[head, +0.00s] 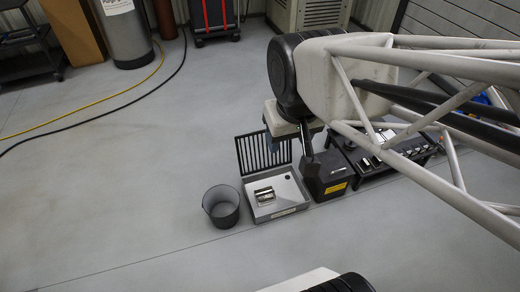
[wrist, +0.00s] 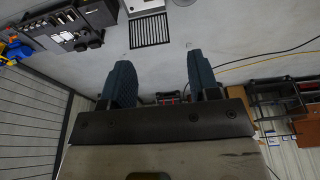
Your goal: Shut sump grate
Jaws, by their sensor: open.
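The sump is a low light-grey box (head: 290,203) on the floor in the head view, with a small silvery part and a dark round spot on top. Its black slatted grate (head: 264,152) stands raised, nearly upright, along the box's back edge. The grate also shows in the wrist view (wrist: 150,31), ahead of the fingers, with part of the box at the picture's top edge. My gripper (head: 291,151) is open and empty, above and near the grate in the head view. Its two blue fingers stand wide apart in the wrist view (wrist: 160,65), and no contact with the grate shows.
A dark round bin (head: 221,207) stands left of the sump. A black box with a yellow label (head: 326,177) stands close on its right, beside a low black rack (head: 385,155). Hoses (head: 120,97) cross the floor at left. The floor in front is clear.

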